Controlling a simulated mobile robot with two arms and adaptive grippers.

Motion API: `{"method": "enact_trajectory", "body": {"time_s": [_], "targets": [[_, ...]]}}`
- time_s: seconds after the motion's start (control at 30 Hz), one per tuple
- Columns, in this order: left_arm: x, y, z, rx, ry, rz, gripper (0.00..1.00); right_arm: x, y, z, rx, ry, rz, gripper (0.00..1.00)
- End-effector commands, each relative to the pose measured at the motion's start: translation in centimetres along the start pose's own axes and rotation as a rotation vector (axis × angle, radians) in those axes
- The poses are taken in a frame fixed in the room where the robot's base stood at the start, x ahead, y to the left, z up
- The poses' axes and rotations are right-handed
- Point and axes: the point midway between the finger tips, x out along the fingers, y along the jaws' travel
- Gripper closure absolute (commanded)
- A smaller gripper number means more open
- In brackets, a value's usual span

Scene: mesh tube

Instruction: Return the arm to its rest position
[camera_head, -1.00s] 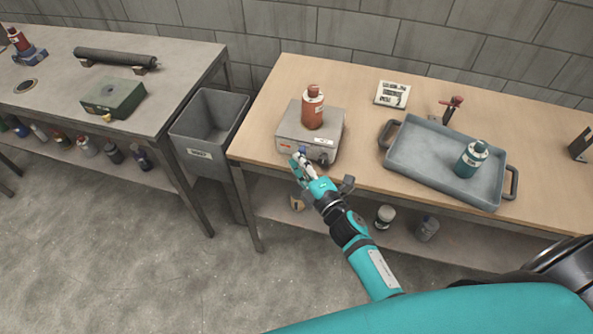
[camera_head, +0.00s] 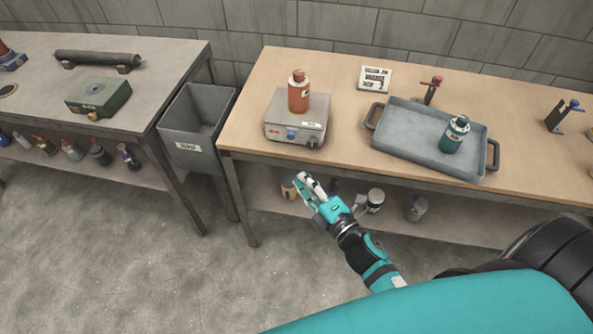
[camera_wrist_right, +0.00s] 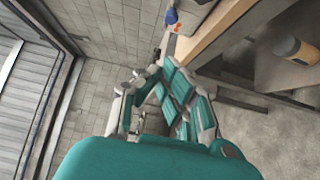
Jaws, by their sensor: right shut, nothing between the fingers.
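My right gripper (camera_head: 308,188) is shut and empty. In the head view it is in front of the wooden bench, below the level of its top and apart from everything. Its fingers also show in the right wrist view (camera_wrist_right: 150,72), with nothing held between them. My teal right arm (camera_head: 385,275) reaches in from the lower right. The left gripper is not in view.
The wooden bench (camera_head: 340,75) carries a red bottle (camera_head: 299,95) on a grey scale (camera_head: 297,125), and a grey tray (camera_head: 405,130) with a teal bottle (camera_head: 454,136). A grey bin (camera_head: 192,150) stands between the benches. The floor in front is clear.

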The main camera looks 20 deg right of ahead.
Motion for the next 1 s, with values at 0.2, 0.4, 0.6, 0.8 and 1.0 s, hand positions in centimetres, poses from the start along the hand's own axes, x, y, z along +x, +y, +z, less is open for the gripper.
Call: {"method": "enact_trajectory", "body": {"time_s": [0.2, 0.4, 0.6, 0.8, 1.0], "targets": [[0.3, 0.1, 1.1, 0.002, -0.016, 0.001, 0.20, -1.2, 0.1, 0.0, -0.001, 0.000, 0.001, 1.00], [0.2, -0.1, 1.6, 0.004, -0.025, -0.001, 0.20, -1.2, -1.2, 0.1, 0.028, -0.006, -0.025, 1.00], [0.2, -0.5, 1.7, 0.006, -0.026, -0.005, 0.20, -2.7, -11.6, 0.3, 0.292, -0.084, -0.233, 1.00], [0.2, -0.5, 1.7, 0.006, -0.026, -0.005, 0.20, -8.6, -25.8, -0.3, 0.653, -0.273, -0.536, 1.00], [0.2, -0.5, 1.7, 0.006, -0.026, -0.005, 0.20, -18.6, -37.4, -1.6, 0.947, -0.556, -0.820, 1.00]]}}
